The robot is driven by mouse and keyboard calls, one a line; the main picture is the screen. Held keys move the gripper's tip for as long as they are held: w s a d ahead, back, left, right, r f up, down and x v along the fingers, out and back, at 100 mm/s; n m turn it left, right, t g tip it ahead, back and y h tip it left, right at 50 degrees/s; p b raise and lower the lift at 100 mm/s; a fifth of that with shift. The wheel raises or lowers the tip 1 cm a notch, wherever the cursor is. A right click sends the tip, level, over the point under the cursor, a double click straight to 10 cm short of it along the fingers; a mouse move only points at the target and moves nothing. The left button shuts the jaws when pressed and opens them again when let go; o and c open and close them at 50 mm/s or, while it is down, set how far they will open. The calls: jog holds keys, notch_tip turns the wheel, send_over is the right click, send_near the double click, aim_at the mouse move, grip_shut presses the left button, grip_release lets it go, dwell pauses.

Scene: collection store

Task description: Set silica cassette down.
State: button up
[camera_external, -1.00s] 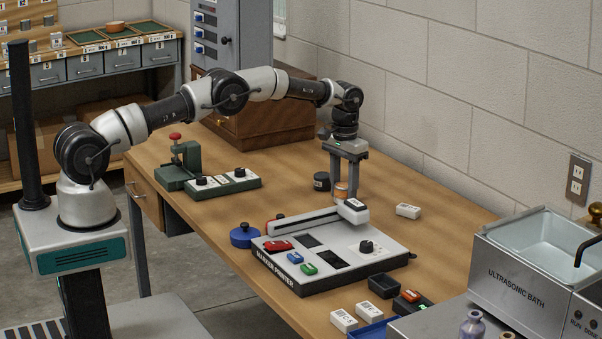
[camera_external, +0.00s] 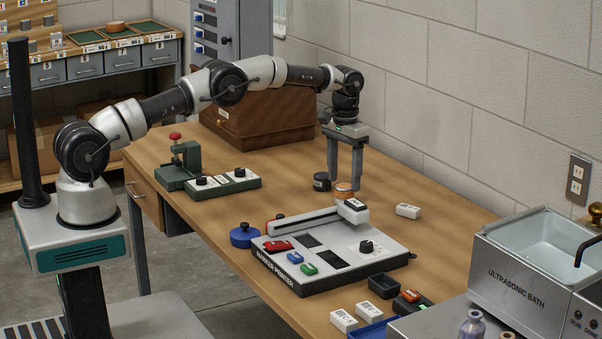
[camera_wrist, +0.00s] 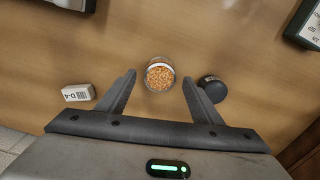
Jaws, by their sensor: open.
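The silica cassette, a small round clear-walled container of orange beads (camera_wrist: 160,75), stands on the wooden table in the wrist view. In the external view the cassette (camera_external: 344,190) is by the fingertips, behind the marker printer. My gripper (camera_wrist: 158,82) is open, with one finger on each side of the cassette and a visible gap to both. In the external view my gripper (camera_external: 345,182) points down from above the table. Whether the fingertips still reach down beside the cassette's wall is hard to tell.
A dark round jar (camera_external: 321,181) stands close beside the cassette; it also shows in the wrist view (camera_wrist: 213,88). The marker printer (camera_external: 330,250) lies in front. A white labelled block (camera_external: 408,210) is to the right. Bare table lies behind, toward the wooden chest (camera_external: 262,115).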

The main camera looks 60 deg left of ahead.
notch_tip(320, 180, up, 8)
jog(key=f+p, duration=0.1)
notch_tip(320, 180, up, 16)
jog(key=t, duration=0.1)
send_over(344, 185)
jog(key=s+d, duration=0.1)
jog(key=s, duration=0.5)
jog(key=s+d+r+t, duration=0.1)
jog(key=s+r, duration=0.3)
jog(key=s, duration=0.4)
jog(key=s+d+r+m+t, duration=0.1)
jog(key=s+r, duration=0.2)
jog(key=s, duration=0.6)
jog(key=s+r+t, duration=0.1)
jog(key=s+r, duration=0.3)
jog(key=s, duration=0.4)
jog(key=s+d+f+m+t, duration=0.1)
jog(key=s+f, duration=0.3)
jog(key=s, duration=0.3)
jog(key=s+f, duration=0.4)
jog(key=s, duration=0.3)
notch_tip(344, 185, up, 15)
jog(key=p, duration=1.4)
jog(key=shift+t, duration=0.3)
